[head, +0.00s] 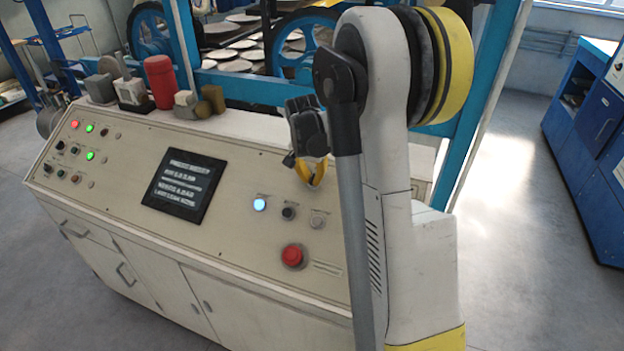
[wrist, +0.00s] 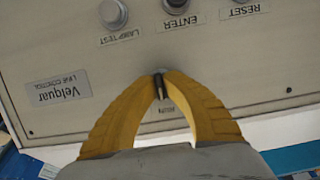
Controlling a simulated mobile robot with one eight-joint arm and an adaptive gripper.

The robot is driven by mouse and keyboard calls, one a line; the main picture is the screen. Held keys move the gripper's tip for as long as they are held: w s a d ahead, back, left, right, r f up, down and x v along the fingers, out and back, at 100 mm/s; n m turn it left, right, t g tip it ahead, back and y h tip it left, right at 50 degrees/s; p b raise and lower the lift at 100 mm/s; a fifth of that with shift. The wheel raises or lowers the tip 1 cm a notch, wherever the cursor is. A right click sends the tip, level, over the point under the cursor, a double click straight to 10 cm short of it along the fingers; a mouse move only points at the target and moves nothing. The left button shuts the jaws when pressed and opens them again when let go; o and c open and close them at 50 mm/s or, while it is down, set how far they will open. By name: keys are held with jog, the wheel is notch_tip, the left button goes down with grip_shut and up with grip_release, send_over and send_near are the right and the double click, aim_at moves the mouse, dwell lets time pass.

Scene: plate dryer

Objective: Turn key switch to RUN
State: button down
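The key switch (wrist: 160,84) is a small dark metal piece on the pale console panel in the wrist view, which shows the panel upside down. My gripper (wrist: 161,76) has two yellow fingers arching together, with their tips closed around the key. A small blurred label, possibly RUN, shows on the panel between the fingers. The exact key angle is hard to tell; it looks roughly upright in the picture. In the head view my gripper (head: 310,183) is at the panel's upper right, and the key switch is hidden behind it.
An ENTER button (wrist: 176,4), a LAMP TEST button (wrist: 112,14) and a RESET button are close by on the panel. The head view also shows a red stop button (head: 293,256), a dark screen (head: 178,187), and a red canister (head: 161,82) on the console top.

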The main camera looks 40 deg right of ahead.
dwell(0.3)
jog(key=c, duration=1.5)
grip_release()
jog(key=shift+c, duration=0.2)
jog(key=v, duration=1.2)
